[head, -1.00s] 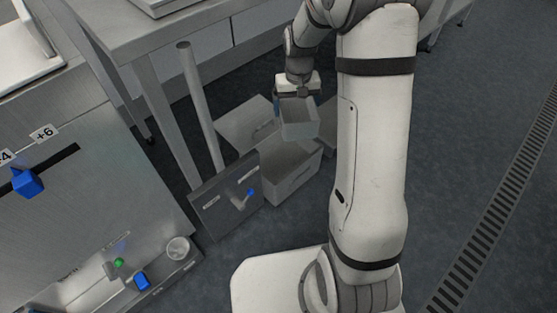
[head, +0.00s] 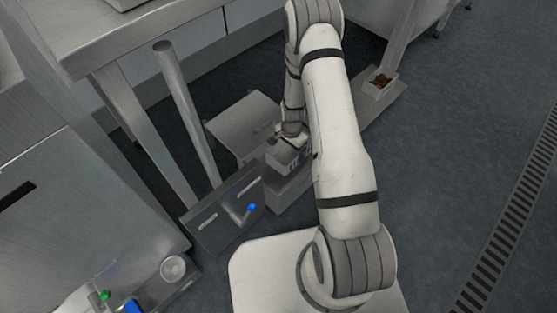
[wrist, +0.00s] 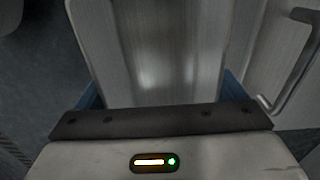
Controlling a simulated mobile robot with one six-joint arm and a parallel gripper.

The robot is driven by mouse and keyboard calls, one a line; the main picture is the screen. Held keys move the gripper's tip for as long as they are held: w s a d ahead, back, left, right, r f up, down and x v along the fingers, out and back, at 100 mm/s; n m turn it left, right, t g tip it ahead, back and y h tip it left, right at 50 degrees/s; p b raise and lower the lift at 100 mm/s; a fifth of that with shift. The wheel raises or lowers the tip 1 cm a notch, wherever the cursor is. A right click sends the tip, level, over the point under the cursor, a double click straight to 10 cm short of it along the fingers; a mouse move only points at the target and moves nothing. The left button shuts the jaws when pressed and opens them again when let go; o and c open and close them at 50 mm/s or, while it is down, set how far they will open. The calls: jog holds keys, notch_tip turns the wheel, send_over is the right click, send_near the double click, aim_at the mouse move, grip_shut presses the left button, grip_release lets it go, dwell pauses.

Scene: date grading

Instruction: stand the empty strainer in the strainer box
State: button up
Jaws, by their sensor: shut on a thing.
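The strainer (head: 284,157) is a pale grey, open-topped bin held by my gripper (head: 291,146). In the wrist view its bare, empty-looking inner wall (wrist: 165,50) fills the middle, with my blue fingers (wrist: 232,92) at its sides. The strainer box (head: 287,196) is a grey open box on the floor, directly below the strainer in the head view. The strainer is at the box's mouth; I cannot tell how far inside it is. My arm hides the right side of the box.
A round post (head: 187,112) and table legs stand left. Open floor lies right.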

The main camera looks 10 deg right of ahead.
aim_at(290, 159)
jog(key=shift+m, duration=0.4)
jog(key=f+b, duration=0.1)
jog(key=f, duration=0.3)
jog(key=f+b, duration=0.2)
jog(key=f, duration=0.2)
jog(key=shift+w+d+f, duration=0.15)
jog(key=shift+w, duration=0.05)
jog(key=shift+f+b, duration=0.8)
jog(key=shift+f, duration=1)
jog(key=shift+f, duration=0.15)
jog(key=o, duration=0.8)
